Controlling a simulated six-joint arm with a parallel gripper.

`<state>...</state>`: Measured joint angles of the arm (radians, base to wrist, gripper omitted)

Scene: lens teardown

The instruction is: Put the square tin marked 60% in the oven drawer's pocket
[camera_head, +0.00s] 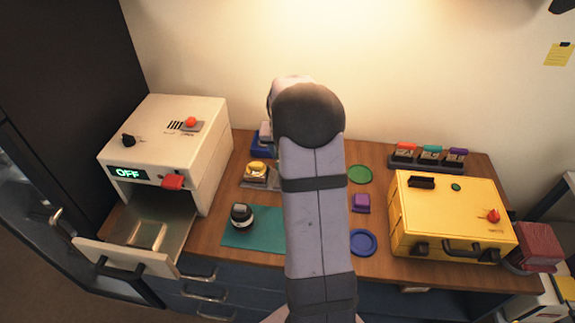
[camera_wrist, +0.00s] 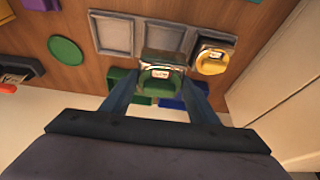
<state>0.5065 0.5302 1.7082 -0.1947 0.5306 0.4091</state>
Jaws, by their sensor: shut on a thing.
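My gripper (camera_wrist: 160,92) is shut on a small green tin (camera_wrist: 158,82) with a pale label, held between the two fingers in the wrist view. The label is too small to read. In the head view my arm hides the gripper and this tin. A yellow tin (camera_wrist: 212,62) sits in an end slot of a grey tray (camera_wrist: 112,32); it also shows in the head view (camera_head: 257,167). The white oven (camera_head: 165,140) stands at the left, its display reading OFF. Its drawer (camera_head: 130,258) is pulled out, with a pale-edged square pocket (camera_head: 148,235) inside that looks empty.
A dark-lidded jar (camera_head: 241,214) stands on a teal mat (camera_head: 250,238) between oven and arm. A green disc (camera_head: 360,174), purple block (camera_head: 361,203) and blue dish (camera_head: 363,242) lie right of the arm. A yellow case (camera_head: 450,215) fills the right.

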